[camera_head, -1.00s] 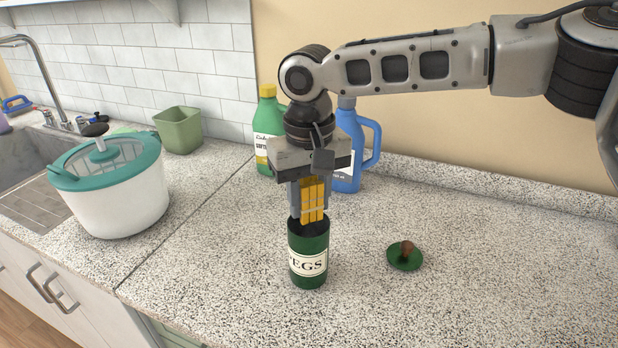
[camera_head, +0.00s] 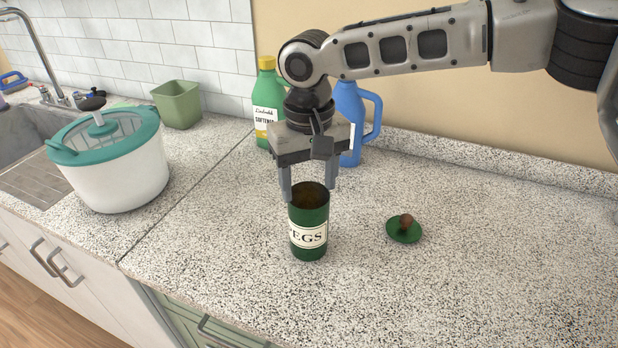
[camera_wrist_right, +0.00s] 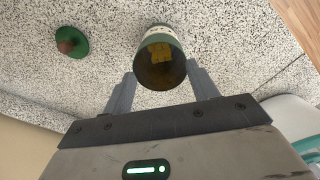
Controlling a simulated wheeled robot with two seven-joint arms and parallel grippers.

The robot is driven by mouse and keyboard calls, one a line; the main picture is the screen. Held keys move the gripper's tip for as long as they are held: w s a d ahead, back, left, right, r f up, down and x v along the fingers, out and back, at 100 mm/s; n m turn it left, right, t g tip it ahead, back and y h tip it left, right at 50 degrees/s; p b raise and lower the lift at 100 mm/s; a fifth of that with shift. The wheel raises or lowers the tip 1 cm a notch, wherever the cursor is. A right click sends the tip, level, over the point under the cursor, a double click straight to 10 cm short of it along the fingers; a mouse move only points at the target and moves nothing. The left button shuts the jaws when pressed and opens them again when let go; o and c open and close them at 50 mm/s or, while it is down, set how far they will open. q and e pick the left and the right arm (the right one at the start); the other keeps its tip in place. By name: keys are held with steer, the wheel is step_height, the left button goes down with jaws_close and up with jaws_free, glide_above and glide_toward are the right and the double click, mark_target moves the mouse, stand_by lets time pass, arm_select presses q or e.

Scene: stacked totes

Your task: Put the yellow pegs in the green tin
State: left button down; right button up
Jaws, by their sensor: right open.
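The green tin (camera_head: 309,215), labelled "PEGS", stands upright and open on the counter. The yellow pegs (camera_wrist_right: 160,51) lie inside the tin in the right wrist view; in the head view the tin's inside is dark and they are hard to make out. My right gripper (camera_head: 308,192) is open and empty, with its fingers apart just above and behind the tin's rim. In the right wrist view the tin (camera_wrist_right: 161,74) shows between and beyond the fingertips. The green lid (camera_head: 404,230) with a brown knob lies on the counter right of the tin. My left gripper is out of view.
A green softener bottle (camera_head: 266,100) and a blue jug (camera_head: 371,108) stand behind my right gripper near the wall. A white salad spinner (camera_head: 118,170) with a teal lid and a green square container (camera_head: 178,106) stand at the left by the sink. The counter's right side is clear.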

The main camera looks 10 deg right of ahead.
stand_by(0.3)
step_height(320, 180, up, 7)
stand_by(0.5)
